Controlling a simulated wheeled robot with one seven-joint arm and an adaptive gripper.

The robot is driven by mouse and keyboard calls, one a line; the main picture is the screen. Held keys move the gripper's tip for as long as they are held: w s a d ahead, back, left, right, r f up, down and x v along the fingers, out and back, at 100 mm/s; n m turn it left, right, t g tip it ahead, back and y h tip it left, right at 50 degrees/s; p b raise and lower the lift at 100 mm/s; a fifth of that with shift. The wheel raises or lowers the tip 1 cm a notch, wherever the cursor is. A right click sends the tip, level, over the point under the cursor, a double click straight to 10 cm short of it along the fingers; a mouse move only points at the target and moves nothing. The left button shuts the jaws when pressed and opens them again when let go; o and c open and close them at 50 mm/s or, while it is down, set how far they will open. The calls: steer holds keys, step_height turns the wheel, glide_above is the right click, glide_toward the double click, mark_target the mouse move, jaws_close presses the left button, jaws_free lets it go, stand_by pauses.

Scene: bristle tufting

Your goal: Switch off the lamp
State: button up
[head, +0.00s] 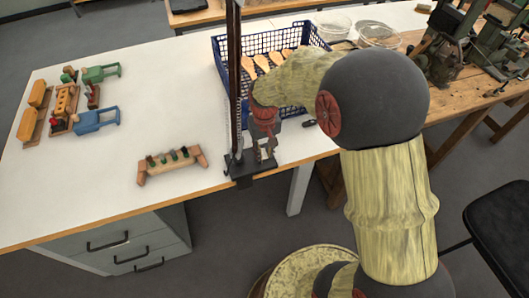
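A dark upright post (234,90) stands at the front edge of the white table, on a black base (241,166) clamped there. It looks like the lamp's stand; its top runs out of the picture, so no lamp head or light shows. My gripper (265,152) points down just right of the post, close above or beside the base. It is small and partly hidden by my wrist, so I cannot tell whether its fingers touch anything or are open. No switch can be made out clearly.
A blue crate (222,66) with wooden brush bodies stands behind my arm. A wooden rack with green pegs (172,165) lies left of the base. Wooden blocks and clamps (66,108) are at the far left. Machines (455,45) stand right. The table's middle left is clear.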

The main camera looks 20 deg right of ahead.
jaws_close()
steer(key=shift+w+r+g+p, duration=0.1)
steer(key=shift+r+g+p, duration=0.2)
steer(key=shift+p, duration=0.8)
steer(key=shift+w+f+g+p, duration=0.1)
steer(key=shift+g+p, duration=0.2)
steer(key=shift+p, duration=0.35)
steer(key=shift+f, duration=0.1)
steer(key=shift+o, duration=2.3)
jaws_free()
